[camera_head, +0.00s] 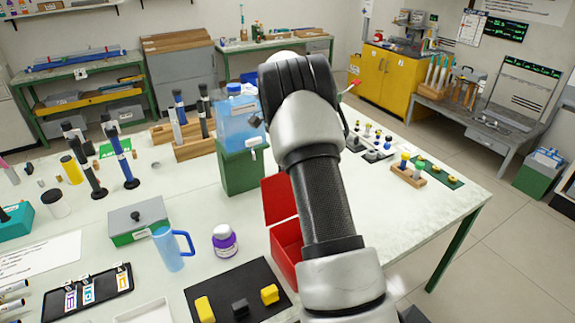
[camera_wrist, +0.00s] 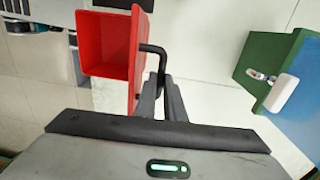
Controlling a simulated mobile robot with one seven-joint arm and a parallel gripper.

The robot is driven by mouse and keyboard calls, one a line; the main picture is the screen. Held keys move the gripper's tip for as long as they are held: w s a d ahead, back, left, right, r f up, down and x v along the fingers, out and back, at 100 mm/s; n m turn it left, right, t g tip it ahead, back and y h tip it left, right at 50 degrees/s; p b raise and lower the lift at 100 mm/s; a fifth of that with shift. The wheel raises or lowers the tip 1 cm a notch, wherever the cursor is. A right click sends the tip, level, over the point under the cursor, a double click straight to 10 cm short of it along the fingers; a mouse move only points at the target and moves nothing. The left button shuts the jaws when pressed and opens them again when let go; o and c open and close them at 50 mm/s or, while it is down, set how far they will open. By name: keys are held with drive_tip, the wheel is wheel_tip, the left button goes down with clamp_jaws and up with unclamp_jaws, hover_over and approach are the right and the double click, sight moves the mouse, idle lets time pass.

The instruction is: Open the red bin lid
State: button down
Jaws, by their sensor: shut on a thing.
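The red bin (camera_head: 286,243) stands on the white table, partly hidden by my arm. Its red lid (camera_head: 279,200) is raised and stands about upright at the bin's far side. In the wrist view the open bin (camera_wrist: 106,45) shows at the upper left, with the lid (camera_wrist: 137,45) nearly edge-on. A black bent handle (camera_wrist: 154,48) sticks out from the lid. My gripper (camera_wrist: 164,82) is shut on the end of this handle. In the head view my arm hides the gripper.
A green box with a blue container (camera_head: 237,115) stands left of my arm, behind the bin. A purple-banded jar (camera_head: 225,241), a blue mug (camera_head: 170,248) and a black mat (camera_head: 225,272) with yellow and black blocks are near the bin. The table's right front is clear.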

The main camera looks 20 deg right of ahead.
drive_tip(key=shift+s+a+f, duration=0.1)
drive_tip(key=shift+s+f, duration=0.05)
drive_tip(key=shift+f, duration=0.3)
drive_tip(key=c, duration=1.8)
unclamp_jaws()
drive_tip(key=shift+c, duration=0.2)
drive_tip(key=shift+r, duration=0.2)
drive_tip(key=shift+w+r, duration=0.2)
wheel_tip(320, 180, up, 17)
drive_tip(key=w+p, duration=0.1)
drive_tip(key=shift+c, duration=0.3)
